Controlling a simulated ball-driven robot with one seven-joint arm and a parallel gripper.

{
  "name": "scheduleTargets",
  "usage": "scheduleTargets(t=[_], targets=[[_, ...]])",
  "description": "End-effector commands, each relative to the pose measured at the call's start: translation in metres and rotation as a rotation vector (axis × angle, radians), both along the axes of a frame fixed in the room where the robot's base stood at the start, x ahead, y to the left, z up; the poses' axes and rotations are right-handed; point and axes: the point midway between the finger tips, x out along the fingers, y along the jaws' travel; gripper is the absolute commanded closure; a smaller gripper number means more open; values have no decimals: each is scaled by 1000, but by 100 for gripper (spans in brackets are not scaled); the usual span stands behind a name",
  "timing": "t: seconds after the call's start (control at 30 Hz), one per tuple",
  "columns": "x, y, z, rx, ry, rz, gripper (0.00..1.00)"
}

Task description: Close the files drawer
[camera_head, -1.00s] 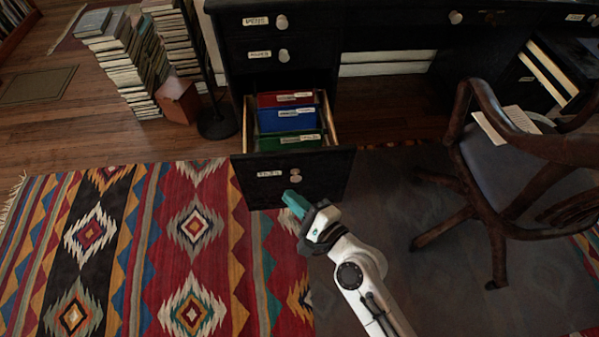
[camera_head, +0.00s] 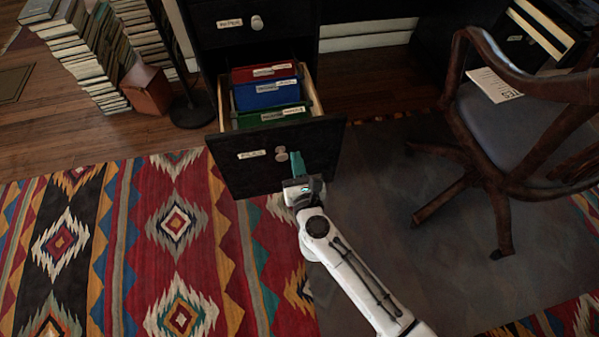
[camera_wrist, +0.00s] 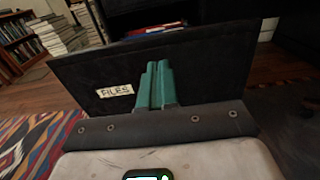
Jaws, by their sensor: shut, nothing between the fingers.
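The files drawer (camera_head: 248,177) is the bottom drawer of a black desk, pulled out, with a pale label and a round knob (camera_head: 281,154) on its front. Red, blue and green folders (camera_head: 268,95) stand inside it. My gripper (camera_head: 297,160) is at the right half of the drawer front, its teal fingers shut and empty. In the wrist view the fingers (camera_wrist: 156,84) point at the drawer front (camera_wrist: 215,70), right of the FILES label (camera_wrist: 115,90). They hide the knob there. I cannot tell whether they touch the front.
A wooden armchair (camera_head: 500,200) stands close on the right, on a dark mat. Book stacks (camera_head: 85,55), a brown box (camera_head: 147,90) and a dark round stand base (camera_head: 192,110) are at the left. The patterned rug (camera_head: 110,230) in front is clear.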

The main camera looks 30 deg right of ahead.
Motion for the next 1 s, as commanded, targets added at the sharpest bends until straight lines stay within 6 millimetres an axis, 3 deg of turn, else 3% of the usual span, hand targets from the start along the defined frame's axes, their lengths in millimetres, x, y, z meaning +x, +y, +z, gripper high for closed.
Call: scheduleTargets(t=[0.2,0.4,0.6,1.0], targets=[[41,-13,0,0,-2,0,100],[66,-21,-1,-1,-1,1,100],[76,-24,-1,-2,1,1,100],[76,-24,0,-2,1,2,100]])
